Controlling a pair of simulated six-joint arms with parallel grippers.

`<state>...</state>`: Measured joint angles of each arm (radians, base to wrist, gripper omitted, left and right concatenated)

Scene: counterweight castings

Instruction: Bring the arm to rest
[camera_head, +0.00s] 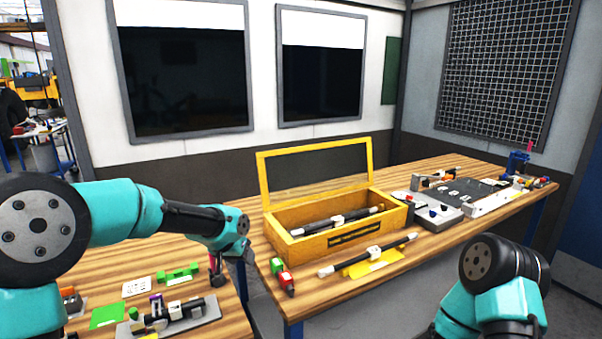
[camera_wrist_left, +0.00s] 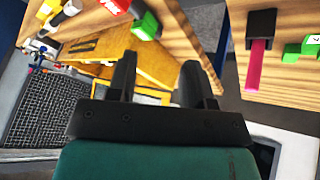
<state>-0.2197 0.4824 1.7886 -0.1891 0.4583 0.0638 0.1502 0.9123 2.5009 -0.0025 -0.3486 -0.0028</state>
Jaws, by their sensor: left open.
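My left gripper (camera_head: 241,258) hangs at the end of the teal left arm, over the gap between the near-left table and the table with the yellow box. In the left wrist view its two dark fingers (camera_wrist_left: 160,82) stand apart with nothing between them. The right arm shows at the lower right of the head view; its gripper is out of view. The yellow box (camera_head: 345,238) stands to the right of my left gripper, lid up, with dark rods (camera_head: 338,218) lying inside.
A dark rod (camera_head: 340,268) with a white collar lies across a yellow holder (camera_head: 372,264) before the box. Red and green blocks (camera_head: 282,276) sit at the table's near-left corner. The near-left table carries a green mat (camera_head: 107,314) and small parts. A grey fixture (camera_head: 428,211) stands right of the box.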

